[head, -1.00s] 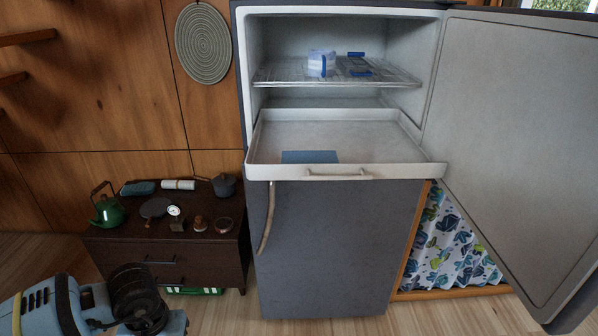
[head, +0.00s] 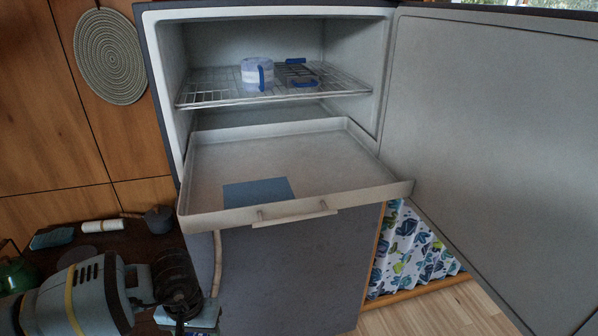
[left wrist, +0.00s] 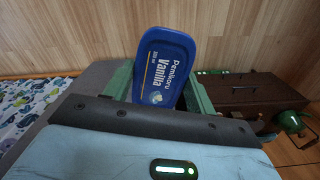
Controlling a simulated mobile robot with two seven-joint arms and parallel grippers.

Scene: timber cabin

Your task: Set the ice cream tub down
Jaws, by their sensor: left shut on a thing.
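The ice cream tub (left wrist: 166,66) shows its blue lid with "Vanilla" lettering in the left wrist view. My left gripper (left wrist: 160,88) is shut on it, with a green finger on either side. In the head view the left gripper (head: 200,318) is at the bottom edge, in front of and below the freezer drawer; the tub is not clearly visible there. The pulled-out white drawer (head: 330,160) is empty except for a flat blue rectangle (head: 258,192) near its front left. My right gripper is not in view.
The freezer door (head: 490,150) stands wide open at the right. A wire shelf (head: 215,95) above the drawer holds a clear container (head: 257,72) and a dark tray with blue ends. A dark cabinet (left wrist: 245,90) with a green kettle (left wrist: 291,121) stands beside the freezer.

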